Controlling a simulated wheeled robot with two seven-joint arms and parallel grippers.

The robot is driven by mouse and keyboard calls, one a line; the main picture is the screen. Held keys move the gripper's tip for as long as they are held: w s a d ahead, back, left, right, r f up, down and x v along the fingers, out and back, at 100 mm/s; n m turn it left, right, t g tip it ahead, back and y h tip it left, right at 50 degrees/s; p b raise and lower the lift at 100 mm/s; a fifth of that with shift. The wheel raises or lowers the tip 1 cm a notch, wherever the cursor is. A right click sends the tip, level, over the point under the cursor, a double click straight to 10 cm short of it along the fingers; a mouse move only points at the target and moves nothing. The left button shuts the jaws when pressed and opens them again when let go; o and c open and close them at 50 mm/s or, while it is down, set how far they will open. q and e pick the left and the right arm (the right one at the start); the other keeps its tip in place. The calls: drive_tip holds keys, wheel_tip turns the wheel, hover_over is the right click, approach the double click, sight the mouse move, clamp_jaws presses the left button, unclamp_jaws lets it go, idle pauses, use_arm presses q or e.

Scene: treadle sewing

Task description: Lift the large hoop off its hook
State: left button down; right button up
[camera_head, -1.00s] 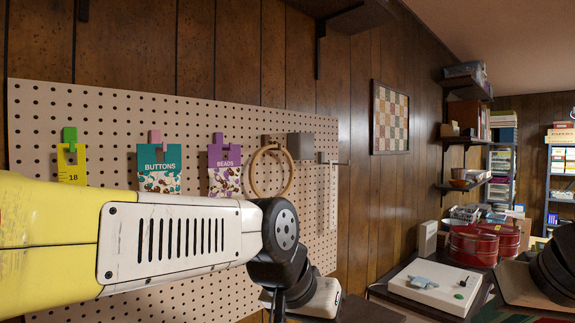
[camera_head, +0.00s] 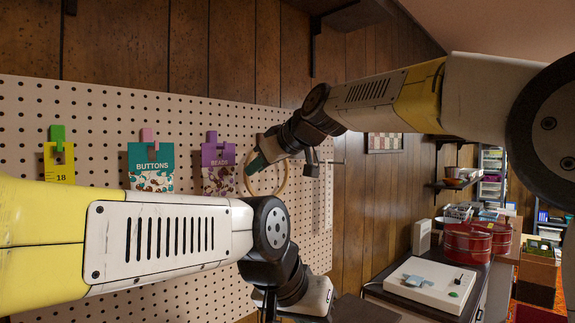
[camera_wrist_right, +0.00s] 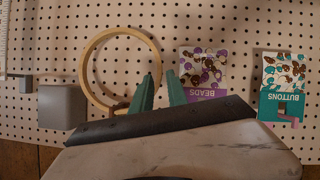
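The large hoop (camera_head: 286,178), a tan wooden ring, hangs against the pegboard, right of the beads packet. It shows whole in the right wrist view (camera_wrist_right: 86,66), with a dark hook at its lower edge there. My right gripper (camera_head: 256,165) reaches in from the right at the hoop's upper left. In the right wrist view its green fingers (camera_wrist_right: 161,85) are apart with nothing between them. One finger overlaps the hoop's rim there; I cannot tell whether they touch. My left arm crosses the lower left of the head view; its fingers are hidden.
The beads packet (camera_head: 217,180), buttons packet (camera_head: 151,168) and yellow card (camera_head: 60,165) hang left of the hoop on the pegboard (camera_head: 110,105). A grey block (camera_wrist_right: 62,107) sits beside the hoop in the right wrist view. Red tins (camera_head: 467,243) and a white box (camera_head: 430,284) stand at right.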

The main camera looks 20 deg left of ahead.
sight(247, 164)
drive_tip(key=x, duration=0.6)
drive_tip(key=shift+f, duration=0.1)
clamp_jaws()
drive_tip(key=shift+w, duration=0.1)
drive_tip(key=shift+r, duration=1.1)
drive_tip(key=shift+d, duration=0.1)
